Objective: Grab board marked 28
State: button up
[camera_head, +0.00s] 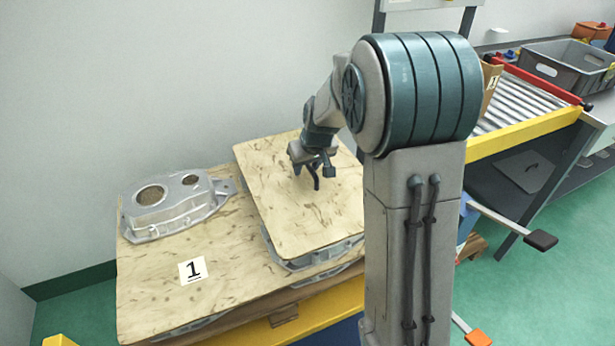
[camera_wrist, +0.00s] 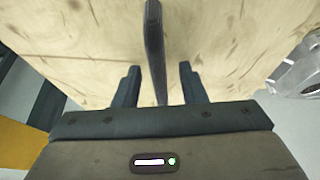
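A pale wooden board (camera_head: 287,225) lies on castings at the right of the stack; no number is visible on it, and it fills most of the wrist view (camera_wrist: 230,50). My gripper (camera_head: 313,172) is above its upper middle part. In the wrist view, the two fingers of my gripper (camera_wrist: 159,67) stand apart. A dark narrow bar (camera_wrist: 154,35), perhaps a handle, shows between them without visible contact. I cannot tell whether it is fixed to the board. A lower wooden board (camera_head: 150,270) carries a label reading 1 (camera_head: 192,271). No 28 is visible.
A silver casting (camera_head: 175,205) stands on the lower board, left of the upper board. White walls close off the back and left. A roller conveyor (camera_head: 530,100) with a yellow edge and a grey crate (camera_head: 575,65) are at the right. Green floor is open at lower right.

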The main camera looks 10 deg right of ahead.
grip_shut()
jog(key=shift+r, duration=0.1)
jog(key=shift+r, duration=0.15)
